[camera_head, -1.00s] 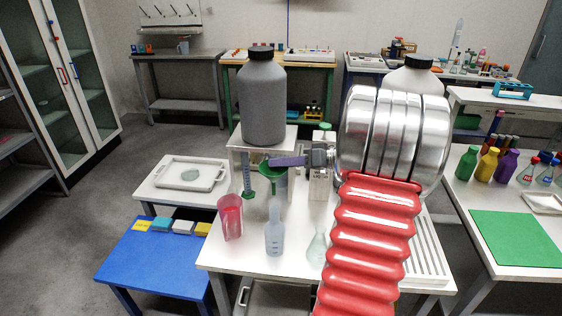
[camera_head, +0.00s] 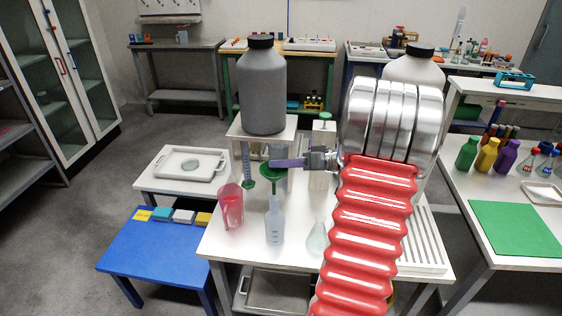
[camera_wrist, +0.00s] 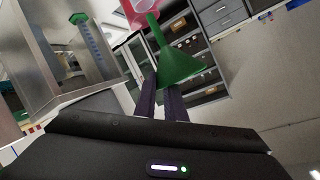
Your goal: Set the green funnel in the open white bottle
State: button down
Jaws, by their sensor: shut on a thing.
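The green funnel (camera_head: 273,184) is upright, wide end up and stem down. My gripper (camera_head: 275,163) is shut on its rim from the right. The funnel also shows in the wrist view (camera_wrist: 180,66), at the tips of my purple fingers (camera_wrist: 160,90). The open white bottle (camera_head: 275,228), pale and narrow-necked, stands on the white table in front. In the head view the funnel's stem overlaps the bottle's neck; I cannot tell whether it is inside. The bottle is not clear in the wrist view.
A red beaker (camera_head: 230,206) stands close left of the bottle and a pale flask (camera_head: 317,240) to its right. A green-based cylinder (camera_head: 247,166) stands behind left. A large grey bottle (camera_head: 262,90) stands on a raised stand behind.

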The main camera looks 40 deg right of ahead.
notch_tip(320, 180, down, 6)
dwell(1.2)
jog(key=shift+f, duration=0.1)
jog(key=c, duration=1.7)
grip_release()
jog(key=shift+c, duration=0.2)
jog(key=shift+s, duration=0.1)
jog(key=v, duration=1.3)
jog(key=shift+s+d, duration=0.25)
jog(key=shift+s, duration=0.1)
